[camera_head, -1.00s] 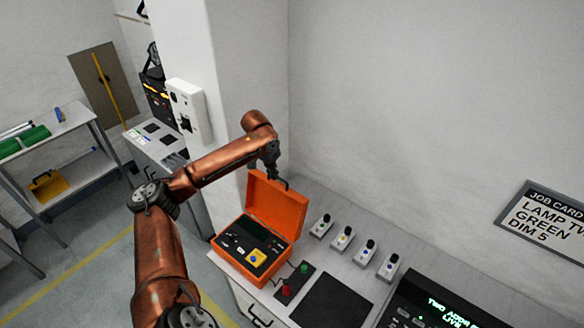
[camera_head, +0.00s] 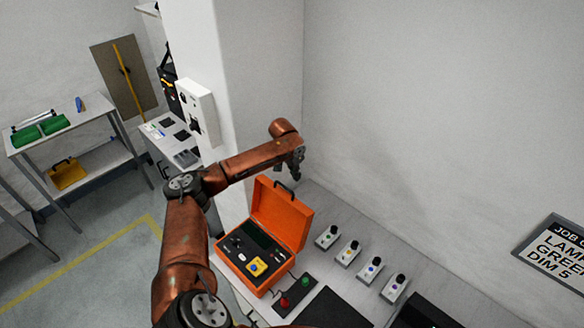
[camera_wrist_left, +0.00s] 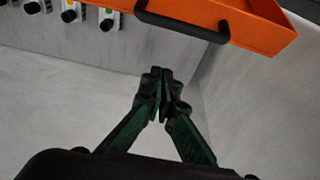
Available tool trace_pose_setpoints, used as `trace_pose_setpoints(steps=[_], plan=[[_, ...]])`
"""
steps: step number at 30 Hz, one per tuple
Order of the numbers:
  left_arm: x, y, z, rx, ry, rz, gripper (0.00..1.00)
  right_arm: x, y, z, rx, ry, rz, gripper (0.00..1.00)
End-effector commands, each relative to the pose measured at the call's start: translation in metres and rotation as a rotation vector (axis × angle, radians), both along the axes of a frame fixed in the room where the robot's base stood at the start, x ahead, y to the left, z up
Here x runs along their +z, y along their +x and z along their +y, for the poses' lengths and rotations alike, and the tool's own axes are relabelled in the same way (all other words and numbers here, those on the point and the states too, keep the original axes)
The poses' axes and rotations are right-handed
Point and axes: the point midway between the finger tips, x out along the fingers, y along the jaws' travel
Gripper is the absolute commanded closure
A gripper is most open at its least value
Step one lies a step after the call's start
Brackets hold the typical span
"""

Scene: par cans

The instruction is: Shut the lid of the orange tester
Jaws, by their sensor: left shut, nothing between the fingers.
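The orange tester (camera_head: 262,262) sits on the bench with its lid (camera_head: 281,212) standing open and upright at the back. Its panel with a dark screen and a yellow block with a blue button faces up. A black handle sits on the lid's top edge. My left gripper (camera_head: 296,172) is just above and behind the lid, apart from it. In the left wrist view the gripper (camera_wrist_left: 162,74) is shut and empty, with the lid (camera_wrist_left: 262,25) and its black handle (camera_wrist_left: 182,28) beyond the fingertips. My right gripper is not in view.
Several small switch boxes (camera_head: 350,253) stand in a row right of the tester. A box with red and green knobs (camera_head: 292,293) and a dark pad (camera_head: 335,309) lie in front of them. The wall is close behind the bench; a pillar (camera_head: 228,110) rises at left.

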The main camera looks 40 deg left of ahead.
Motion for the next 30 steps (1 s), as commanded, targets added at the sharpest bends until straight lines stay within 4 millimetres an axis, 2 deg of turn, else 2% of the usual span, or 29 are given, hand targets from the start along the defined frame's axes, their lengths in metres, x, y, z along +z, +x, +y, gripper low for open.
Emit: trace_pose_setpoints(steps=[3, 9, 15, 26, 30], plan=[[-0.017, 0.002, 0.002, 0.003, 0.003, 0.003, 1.0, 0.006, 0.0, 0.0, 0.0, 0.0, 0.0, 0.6], [-0.012, -0.027, 0.006, 0.003, 0.004, 0.003, 1.0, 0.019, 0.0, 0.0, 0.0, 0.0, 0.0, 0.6], [-0.013, -0.038, 0.006, 0.003, 0.003, 0.002, 1.0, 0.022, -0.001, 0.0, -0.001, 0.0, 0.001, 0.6], [-0.013, -0.038, 0.006, 0.003, 0.001, 0.0, 1.0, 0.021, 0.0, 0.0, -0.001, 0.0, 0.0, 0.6], [-0.012, -0.03, -0.001, -0.01, 0.0, -0.016, 1.0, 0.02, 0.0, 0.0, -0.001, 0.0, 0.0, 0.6]])
